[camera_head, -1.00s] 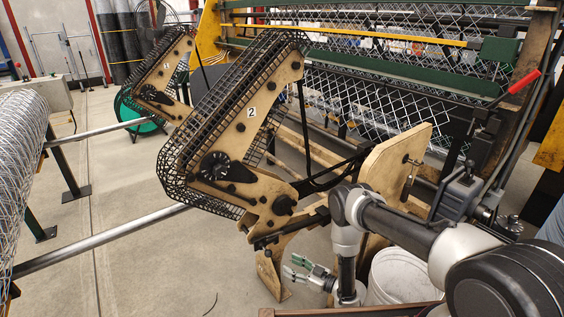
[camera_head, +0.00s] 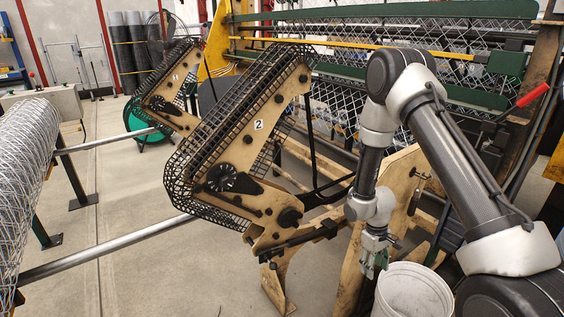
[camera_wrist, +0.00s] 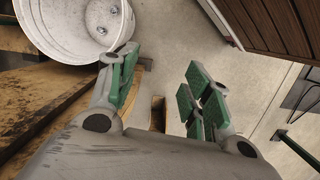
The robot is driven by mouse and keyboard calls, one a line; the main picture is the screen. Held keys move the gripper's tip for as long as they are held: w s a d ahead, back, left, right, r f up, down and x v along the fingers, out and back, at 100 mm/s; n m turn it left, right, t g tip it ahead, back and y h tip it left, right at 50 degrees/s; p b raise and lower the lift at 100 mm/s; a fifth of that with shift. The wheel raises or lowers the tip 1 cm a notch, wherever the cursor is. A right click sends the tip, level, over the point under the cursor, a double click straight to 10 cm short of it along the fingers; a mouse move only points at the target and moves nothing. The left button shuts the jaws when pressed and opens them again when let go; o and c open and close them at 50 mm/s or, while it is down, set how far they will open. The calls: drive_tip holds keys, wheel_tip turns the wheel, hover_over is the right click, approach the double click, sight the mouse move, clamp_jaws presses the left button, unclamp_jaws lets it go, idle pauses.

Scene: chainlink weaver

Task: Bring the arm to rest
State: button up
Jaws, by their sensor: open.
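My gripper (camera_head: 376,262) hangs pointing down at the end of my folded arm, just left of and above the white bucket. In the wrist view its two green-padded fingers (camera_wrist: 160,92) stand apart with nothing between them. The white bucket (camera_head: 412,292) stands at the bottom of the head view; in the wrist view it is at the upper left (camera_wrist: 45,30), with a few small metal pieces inside. My elbow is raised high in front of the mesh machine.
The wooden machine frame numbered 2 (camera_head: 258,125) with black mesh guards stands left of my arm. A wooden panel (camera_head: 400,195) is close behind my forearm. A wire mesh roll (camera_head: 25,170) lies at far left. Grey floor (camera_head: 130,290) is open at lower left.

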drive_tip(key=s+d+r+m+t, duration=0.2)
drive_tip(key=s+r, duration=0.5)
drive_tip(key=r, duration=0.8)
drive_tip(key=s+d+r+m+t, duration=0.1)
drive_tip(key=s+r, duration=0.6)
drive_tip(key=r, duration=0.9)
drive_tip(key=s+d+r+m+t+y, duration=0.1)
drive_tip(key=s+d+r+m+t, duration=0.1)
drive_tip(key=s+r, duration=0.6)
wheel_tip(320, 180, up, 8)
drive_tip(key=shift+d+f+m+t, duration=0.15)
drive_tip(key=shift+d+m+t, duration=0.15)
drive_tip(key=shift+d+t, duration=0.25)
drive_tip(key=shift+a, duration=0.1)
